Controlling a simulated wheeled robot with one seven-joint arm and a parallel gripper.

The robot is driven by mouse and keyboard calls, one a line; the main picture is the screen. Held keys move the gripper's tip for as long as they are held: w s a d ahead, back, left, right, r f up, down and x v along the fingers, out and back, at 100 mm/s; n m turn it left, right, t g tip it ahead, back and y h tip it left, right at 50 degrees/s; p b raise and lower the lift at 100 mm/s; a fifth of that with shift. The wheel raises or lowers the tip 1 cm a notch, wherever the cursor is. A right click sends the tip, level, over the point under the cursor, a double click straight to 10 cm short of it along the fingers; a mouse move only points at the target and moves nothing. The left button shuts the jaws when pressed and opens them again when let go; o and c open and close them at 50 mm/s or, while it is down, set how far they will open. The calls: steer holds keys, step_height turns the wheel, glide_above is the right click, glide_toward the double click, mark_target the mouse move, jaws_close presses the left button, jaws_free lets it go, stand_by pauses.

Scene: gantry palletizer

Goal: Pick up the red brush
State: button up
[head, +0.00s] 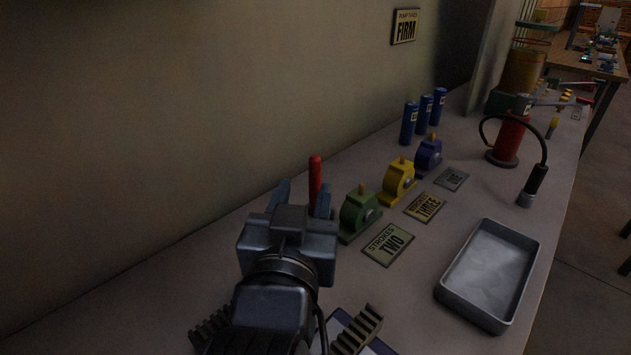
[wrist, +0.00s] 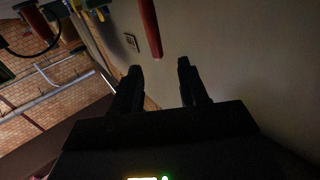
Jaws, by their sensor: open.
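The red brush (head: 315,178) shows as a slim upright red handle near the wall, just beyond my gripper. Its lower end is hidden behind my gripper, so I cannot see bristles. In the wrist view the red handle (wrist: 148,28) comes in from the top edge, and its end points toward the gap between my fingers. My gripper (head: 302,197) is open. In the wrist view the two dark fingers (wrist: 158,68) are apart with nothing between them. The handle appears ahead of the fingertips, not gripped.
Green (head: 359,213), yellow (head: 398,182) and blue (head: 429,156) blocks stand right of the brush, with label plates before them. Blue cylinders (head: 409,124) stand behind. A metal tray (head: 489,276) and red pump (head: 508,140) are to the right. The wall is close behind.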

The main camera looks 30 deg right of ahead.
mark_target(314, 172)
steer(key=shift+p+x, duration=0.3)
steer(key=shift+x, duration=0.8)
steer(key=shift+d+f+p+x, duration=0.15)
steer(key=shift+p+x, duration=0.4)
steer(key=shift+x, duration=1)
steer(key=shift+d+f+p+x, duration=0.1)
steer(key=shift+f+p+x, duration=0.35)
steer(key=shift+x, duration=1.1)
steer(key=shift+s+r, duration=0.15)
jaws_close()
